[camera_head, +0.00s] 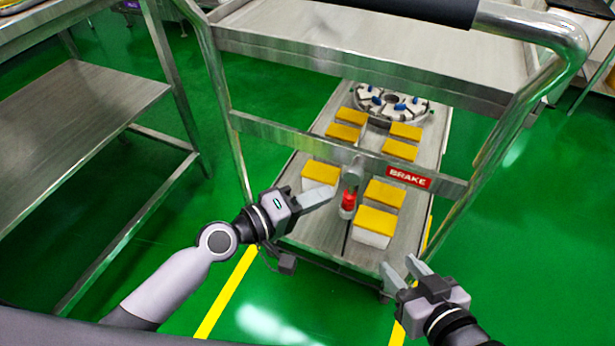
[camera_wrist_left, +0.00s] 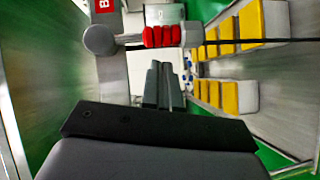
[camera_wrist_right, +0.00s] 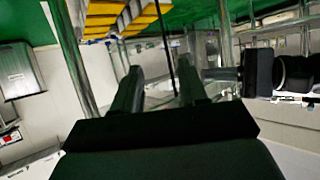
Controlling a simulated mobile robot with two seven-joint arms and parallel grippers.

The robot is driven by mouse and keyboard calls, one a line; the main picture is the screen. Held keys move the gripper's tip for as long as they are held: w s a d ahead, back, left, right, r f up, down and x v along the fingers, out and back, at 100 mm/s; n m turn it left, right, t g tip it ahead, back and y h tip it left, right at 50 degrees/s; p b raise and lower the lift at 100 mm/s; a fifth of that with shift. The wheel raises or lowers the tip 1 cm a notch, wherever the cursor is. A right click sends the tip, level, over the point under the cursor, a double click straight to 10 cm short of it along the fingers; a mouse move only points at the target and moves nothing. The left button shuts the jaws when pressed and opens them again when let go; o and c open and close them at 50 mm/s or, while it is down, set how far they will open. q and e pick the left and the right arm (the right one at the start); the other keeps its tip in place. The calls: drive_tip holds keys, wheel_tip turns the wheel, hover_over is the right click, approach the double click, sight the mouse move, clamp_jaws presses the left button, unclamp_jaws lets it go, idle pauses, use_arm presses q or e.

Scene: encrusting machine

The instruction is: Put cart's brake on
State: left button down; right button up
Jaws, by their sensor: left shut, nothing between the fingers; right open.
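The cart is a steel frame with a crossbar (camera_head: 280,137) and a red BRAKE label (camera_head: 408,177). A brake lever with a red grip (camera_head: 348,200) hangs from the crossbar left of the label. In the left wrist view the red grip (camera_wrist_left: 162,36) and a grey round knob (camera_wrist_left: 100,40) lie ahead of the fingers. My left gripper (camera_head: 330,192) is shut and empty, its tips just left of the lever; contact cannot be told. My right gripper (camera_head: 402,268) is open and empty, at the lower right near the cart's lower shelf; it also shows in the right wrist view (camera_wrist_right: 160,88).
The cart's lower shelf (camera_head: 336,240) carries several yellow-topped white boxes (camera_head: 375,223) and a round metal disc part (camera_head: 392,102). A steel table (camera_head: 75,125) stands at the left. Green floor is open between table and cart, with a yellow line (camera_head: 228,290).

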use_arm(q)
drive_tip(key=shift+s+d+f+n+t+h+b, duration=0.25)
drive_tip(key=shift+d+n+h+b, duration=0.35)
drive_tip(key=shift+b, duration=0.85)
drive_tip(key=shift+s+d+f+n+t+h+b, duration=0.1)
drive_tip(key=shift+d+f+n+t+h+b, duration=0.2)
drive_tip(key=shift+n+b, duration=0.85)
use_arm(e)
drive_tip(key=shift+w+a+f+m+y+b, duration=0.1)
drive_tip(key=shift+w+a+f+m+y, duration=0.15)
drive_tip(key=shift+a+y, duration=0.35)
drive_tip(key=shift+w+a+f+m+y+b, duration=0.1)
drive_tip(key=shift+w+a+f+y, duration=0.2)
drive_tip(key=shift+a, duration=0.5)
drive_tip(key=shift+w+a+f+m+y+b, duration=0.15)
drive_tip(key=shift+a+f+y, duration=0.15)
drive_tip(key=shift+a+y, duration=0.3)
use_arm(q)
drive_tip(key=shift+d+m, duration=0.1)
drive_tip(key=shift+m, duration=0.25)
use_arm(e)
drive_tip(key=shift+a, duration=0.1)
drive_tip(key=shift+a, duration=0.15)
